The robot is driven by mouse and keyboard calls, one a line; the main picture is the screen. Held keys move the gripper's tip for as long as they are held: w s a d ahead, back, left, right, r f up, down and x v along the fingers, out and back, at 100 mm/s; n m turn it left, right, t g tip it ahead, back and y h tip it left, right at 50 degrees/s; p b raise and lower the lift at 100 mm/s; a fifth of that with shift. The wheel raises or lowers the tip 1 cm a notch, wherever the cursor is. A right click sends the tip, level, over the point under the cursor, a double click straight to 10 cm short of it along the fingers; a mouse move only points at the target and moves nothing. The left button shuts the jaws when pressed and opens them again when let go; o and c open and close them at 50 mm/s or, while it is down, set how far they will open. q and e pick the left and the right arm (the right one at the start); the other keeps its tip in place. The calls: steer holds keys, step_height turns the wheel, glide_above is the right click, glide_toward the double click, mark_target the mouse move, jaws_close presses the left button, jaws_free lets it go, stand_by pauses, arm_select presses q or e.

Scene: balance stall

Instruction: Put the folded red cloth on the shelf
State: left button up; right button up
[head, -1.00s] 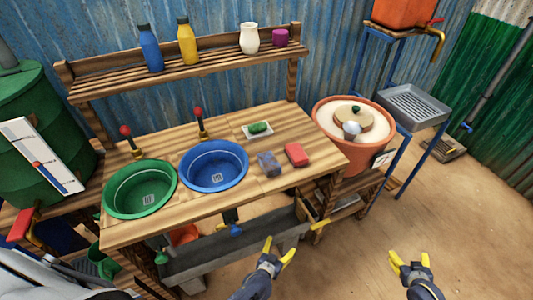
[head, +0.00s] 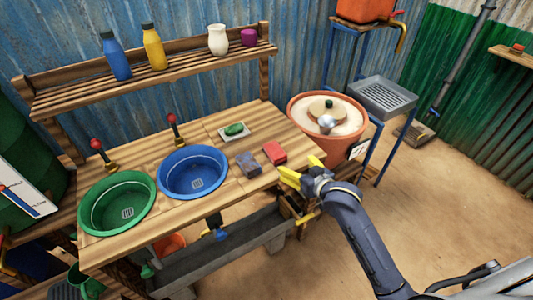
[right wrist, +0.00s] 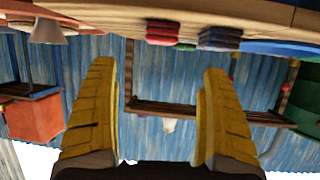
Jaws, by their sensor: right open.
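The folded red cloth (head: 275,153) lies on the wooden bench near its right end, beside a folded blue-purple cloth (head: 248,164). The slatted wooden shelf (head: 195,64) runs above the back of the bench. My right gripper (head: 299,168) is open and empty, just to the right of the red cloth at the bench's front right corner, apart from it. In the right wrist view, which is upside down, the red cloth (right wrist: 162,32) shows beyond the spread yellow fingers (right wrist: 160,70), with the shelf (right wrist: 205,112) behind. My left gripper is out of view.
Blue and yellow bottles (head: 153,47), a white vase (head: 218,40) and a purple cup (head: 248,37) stand on the shelf. A green basin (head: 85,220), a blue basin (head: 165,192) and a soap dish (head: 249,132) are on the bench. A terracotta pot (head: 298,108) stands right.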

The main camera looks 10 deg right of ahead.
mark_target(278, 153)
steer(key=x, duration=1.1)
steer(key=shift+w, duration=0.1)
steer(key=shift+x, duration=2.75)
steer(key=shift+a, duration=0.15)
steer(key=c, duration=1.3)
